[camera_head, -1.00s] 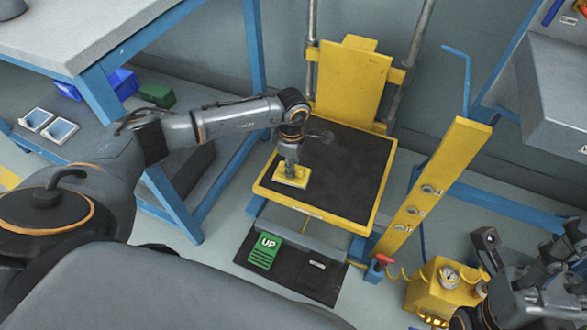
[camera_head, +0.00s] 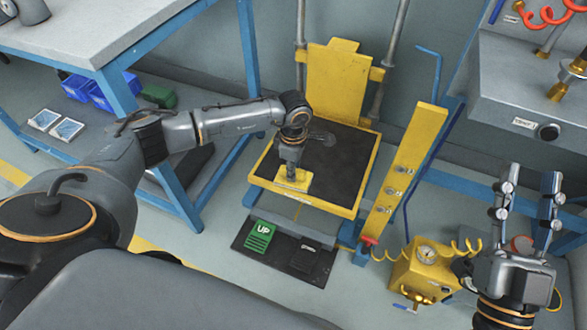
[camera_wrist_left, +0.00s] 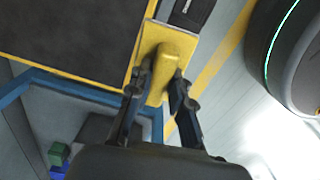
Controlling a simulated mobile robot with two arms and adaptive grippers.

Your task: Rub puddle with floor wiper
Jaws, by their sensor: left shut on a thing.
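The floor wiper (camera_head: 296,187) is a small yellow block. My left gripper (camera_head: 291,169) is shut on it and holds it at the front yellow edge of the black-topped lift platform (camera_head: 350,170). In the left wrist view the fingers (camera_wrist_left: 160,88) close around the wiper's raised grip (camera_wrist_left: 170,52); I cannot tell if its underside touches the platform. The puddle (camera_head: 322,138) looks like a faint glossy patch on the black top, behind the wiper and partly hidden by my left wrist. My right gripper (camera_head: 530,208) is open and empty at the right, away from the platform.
A yellow upright plate (camera_head: 336,80) stands behind the platform, and a yellow post (camera_head: 408,165) to its right. A pedal mat with a green UP pedal (camera_head: 260,237) lies in front. A yellow gauge box (camera_head: 425,268) stands at lower right. A blue-framed bench (camera_head: 125,50) is at left.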

